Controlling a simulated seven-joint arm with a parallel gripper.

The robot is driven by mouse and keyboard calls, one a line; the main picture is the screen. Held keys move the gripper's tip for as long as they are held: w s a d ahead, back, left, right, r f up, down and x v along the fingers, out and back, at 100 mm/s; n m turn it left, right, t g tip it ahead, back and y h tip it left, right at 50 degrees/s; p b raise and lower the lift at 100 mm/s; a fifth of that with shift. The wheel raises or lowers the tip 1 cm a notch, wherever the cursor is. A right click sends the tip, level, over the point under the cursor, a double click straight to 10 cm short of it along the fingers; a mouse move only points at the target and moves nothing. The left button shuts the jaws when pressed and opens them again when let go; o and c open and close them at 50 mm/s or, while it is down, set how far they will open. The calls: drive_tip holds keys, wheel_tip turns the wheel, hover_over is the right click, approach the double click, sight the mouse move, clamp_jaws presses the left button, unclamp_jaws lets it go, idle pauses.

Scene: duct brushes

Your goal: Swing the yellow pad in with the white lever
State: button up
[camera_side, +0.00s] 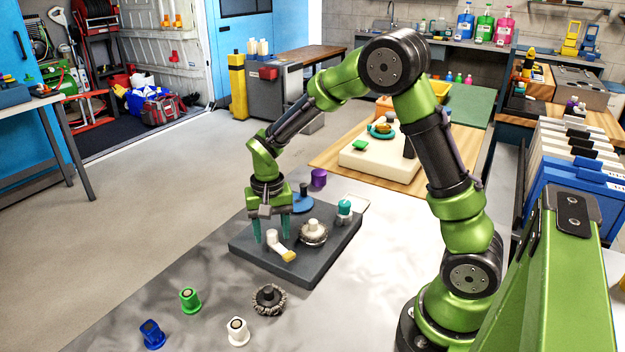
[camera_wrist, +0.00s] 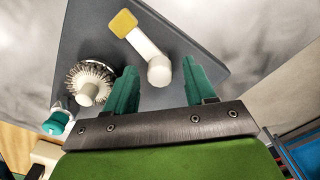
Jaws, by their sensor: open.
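The white lever (camera_wrist: 145,45) is a short bar on a dark grey plate, with a round white post (camera_wrist: 159,72) at one end and the yellow pad (camera_wrist: 123,22) at the other. In the side view, the yellow pad (camera_side: 288,256) is toward the plate's front edge, apart from the round bristle brush (camera_side: 313,233). The brush also shows in the wrist view (camera_wrist: 88,80), left of the lever. My gripper (camera_side: 271,233) points down over the plate, open, with teal fingers (camera_wrist: 159,64) on either side of the white post. I see no clear contact; fingertip height is hard to tell.
The dark grey plate (camera_side: 258,258) also bears a blue disc (camera_side: 301,203) and a teal-topped piece (camera_side: 345,207). A purple cup (camera_side: 319,177) stands behind. Blue (camera_side: 152,334), green (camera_side: 190,300) and white (camera_side: 237,331) pieces and a dark brush (camera_side: 269,299) stand in front.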

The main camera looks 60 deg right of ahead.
clamp_jaws()
idle(0.3)
drive_tip(key=shift+n, duration=0.3)
drive_tip(key=n, duration=0.6)
drive_tip(key=shift+n, duration=0.3)
drive_tip(key=n, duration=0.6)
drive_tip(key=shift+r, duration=0.1)
drive_tip(key=shift+n, duration=0.3)
unclamp_jaws()
